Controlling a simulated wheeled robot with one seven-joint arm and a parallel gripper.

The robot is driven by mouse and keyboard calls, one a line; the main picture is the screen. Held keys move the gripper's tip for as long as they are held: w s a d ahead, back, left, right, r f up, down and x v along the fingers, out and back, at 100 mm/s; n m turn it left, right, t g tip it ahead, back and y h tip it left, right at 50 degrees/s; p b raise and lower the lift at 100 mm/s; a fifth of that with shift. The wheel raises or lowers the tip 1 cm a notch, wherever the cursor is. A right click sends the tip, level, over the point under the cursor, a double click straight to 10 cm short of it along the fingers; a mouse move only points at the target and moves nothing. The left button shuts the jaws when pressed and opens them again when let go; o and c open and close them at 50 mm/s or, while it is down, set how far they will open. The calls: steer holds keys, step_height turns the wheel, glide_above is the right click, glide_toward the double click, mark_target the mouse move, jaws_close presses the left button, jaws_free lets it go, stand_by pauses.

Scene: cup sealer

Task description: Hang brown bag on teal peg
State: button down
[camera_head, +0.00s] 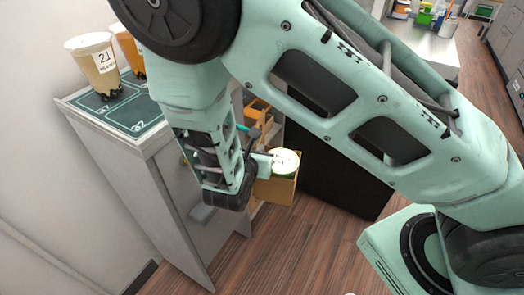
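A brown bag (275,190) with a white-lidded cup (285,161) in its open top is right of the grey cabinet's side, above the floor. My gripper (262,167) is at the bag's upper left edge and appears shut on it; the arm hides part of the fingers and the grip point. A small teal peg (243,128) shows above and left of the bag, beside the cabinet, partly hidden by my wrist. The bag is apart from this peg.
The grey cabinet (130,190) has a dark numbered mat (130,113) with drink cups (95,66) on top. Orange-brown items (256,108) are behind my wrist. A black panel (335,185) stands right of the bag. Wooden floor (300,245) is clear in front.

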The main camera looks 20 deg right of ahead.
steer(key=shift+w+a+f+b, duration=0.35)
steer(key=shift+w+a+f, duration=0.2)
steer(key=shift+w, duration=0.2)
steer(key=shift+w+a+f+b, duration=0.3)
steer(key=shift+w+a+f, duration=0.2)
steer(key=shift+w, duration=0.25)
